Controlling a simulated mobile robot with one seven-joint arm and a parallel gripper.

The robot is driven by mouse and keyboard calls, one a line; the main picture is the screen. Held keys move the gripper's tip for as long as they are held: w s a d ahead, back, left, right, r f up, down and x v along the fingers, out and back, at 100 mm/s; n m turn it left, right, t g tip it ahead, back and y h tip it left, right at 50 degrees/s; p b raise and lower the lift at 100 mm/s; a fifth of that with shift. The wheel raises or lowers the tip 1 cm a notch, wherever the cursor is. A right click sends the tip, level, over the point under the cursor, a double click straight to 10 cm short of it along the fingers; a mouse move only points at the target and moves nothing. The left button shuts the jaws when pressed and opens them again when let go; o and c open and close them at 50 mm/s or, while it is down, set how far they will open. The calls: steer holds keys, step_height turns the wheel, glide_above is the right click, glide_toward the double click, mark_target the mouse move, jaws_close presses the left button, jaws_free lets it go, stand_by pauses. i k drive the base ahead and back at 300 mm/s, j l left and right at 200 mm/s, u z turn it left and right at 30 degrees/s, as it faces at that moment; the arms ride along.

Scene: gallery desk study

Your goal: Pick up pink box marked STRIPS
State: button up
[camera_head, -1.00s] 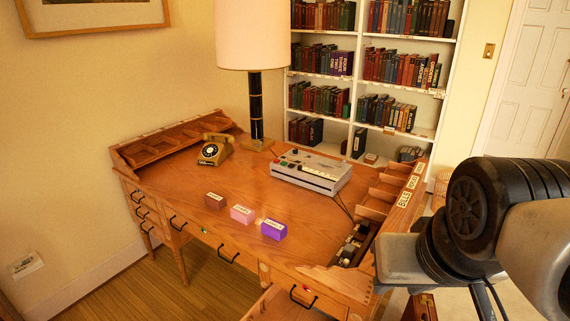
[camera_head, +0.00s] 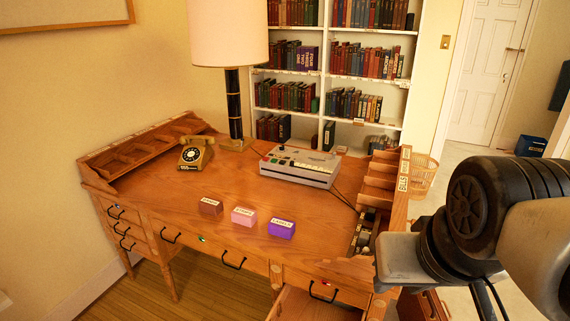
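The pink box (camera_head: 243,217) sits on the desk top near its front edge, with a white label on top whose lettering is too small to read surely. It stands between a brown box (camera_head: 211,206) on its left and a purple box (camera_head: 281,229) on its right, each also labelled. Part of my arm shows at the right of the picture, apart from the boxes. My gripper's fingers are not in view.
The wooden desk (camera_head: 150,199) carries a telephone (camera_head: 196,153), a lamp (camera_head: 234,104) and a grey machine (camera_head: 300,166) behind the boxes. An open drawer (camera_head: 312,305) juts out at the front right. A wastebasket (camera_head: 423,175) stands beyond the desk's right side.

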mark_target(240, 215)
steer(key=j+z, duration=0.2)
steer(key=j, duration=2.05)
steer(key=i+j, duration=0.1)
steer(key=j, duration=0.2)
steer(key=i+j, duration=0.15)
steer(key=j, duration=0.2)
steer(key=i+j+z, duration=0.1)
steer(key=j, duration=0.2)
steer(key=i+j+z, duration=0.2)
steer(key=i+j, duration=0.15)
steer(key=i+j+z, duration=0.2)
steer(key=j, duration=0.35)
steer(key=i, duration=0.1)
